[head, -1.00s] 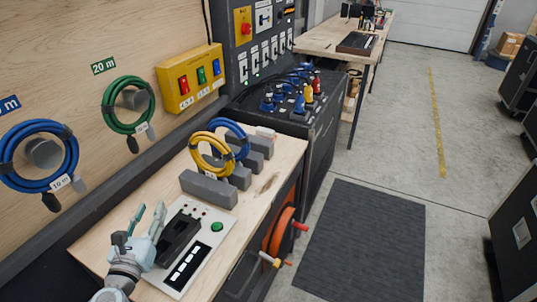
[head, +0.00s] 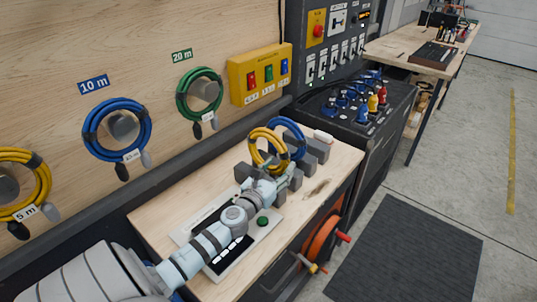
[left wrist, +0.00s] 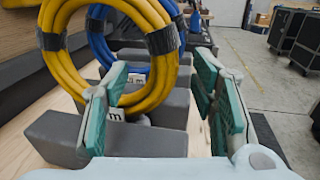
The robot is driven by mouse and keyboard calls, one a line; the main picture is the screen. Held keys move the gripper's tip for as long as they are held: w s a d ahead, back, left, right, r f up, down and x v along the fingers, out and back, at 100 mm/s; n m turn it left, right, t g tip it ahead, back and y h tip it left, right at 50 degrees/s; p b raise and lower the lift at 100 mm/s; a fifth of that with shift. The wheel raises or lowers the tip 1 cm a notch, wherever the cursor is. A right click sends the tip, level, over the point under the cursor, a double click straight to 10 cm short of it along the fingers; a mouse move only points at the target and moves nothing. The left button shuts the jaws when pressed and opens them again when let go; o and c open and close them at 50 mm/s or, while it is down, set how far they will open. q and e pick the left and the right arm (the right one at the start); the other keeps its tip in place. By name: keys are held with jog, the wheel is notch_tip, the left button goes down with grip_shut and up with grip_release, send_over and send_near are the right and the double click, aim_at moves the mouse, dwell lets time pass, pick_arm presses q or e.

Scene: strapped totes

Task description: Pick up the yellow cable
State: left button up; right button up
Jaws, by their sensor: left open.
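A coiled yellow cable (head: 263,149) stands upright in a grey block rack (head: 246,172) on the wooden bench, just in front of a blue coil (head: 290,136). My left gripper (head: 268,183) is at the rack, low by the yellow coil, partly hidden by my arm. In the left wrist view its jaws (left wrist: 161,78) are open. The yellow coil (left wrist: 157,92) fills the left and middle there; its right side shows between the fingers, and the left finger overlaps its lower part. I cannot tell whether they touch. My right gripper is not in view.
Another yellow coil (head: 42,180), a blue coil (head: 88,130) and a green coil (head: 182,90) hang on the wall. A tester panel (head: 236,256) lies under my left arm. An orange reel (head: 323,240) is at the bench's side.

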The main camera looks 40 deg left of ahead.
aim_at(281, 164)
pick_arm(q)
jog(key=x, duration=0.3)
jog(key=shift+w+a, duration=0.15)
jog(key=shift+w, duration=0.15)
grip_shut()
jog(key=shift+r, duration=0.1)
